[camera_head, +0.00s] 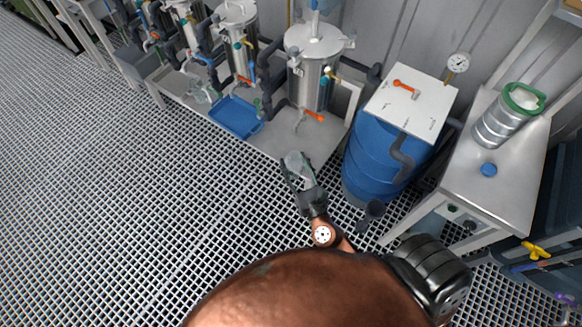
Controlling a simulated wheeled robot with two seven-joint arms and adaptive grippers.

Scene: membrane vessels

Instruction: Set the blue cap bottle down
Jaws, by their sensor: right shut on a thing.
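My right gripper (299,181) is shut on a clear, bottle-like thing (296,162), held over the grating just in front of the metal platform's edge. The fingers cover part of it, and I see no blue cap on it. My left gripper is not in view.
A blue drum (375,160) with a white lid stands right of the gripper. Steel vessels (314,75) and a blue tray (236,117) are on the platform (285,145). The grating at left is clear.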

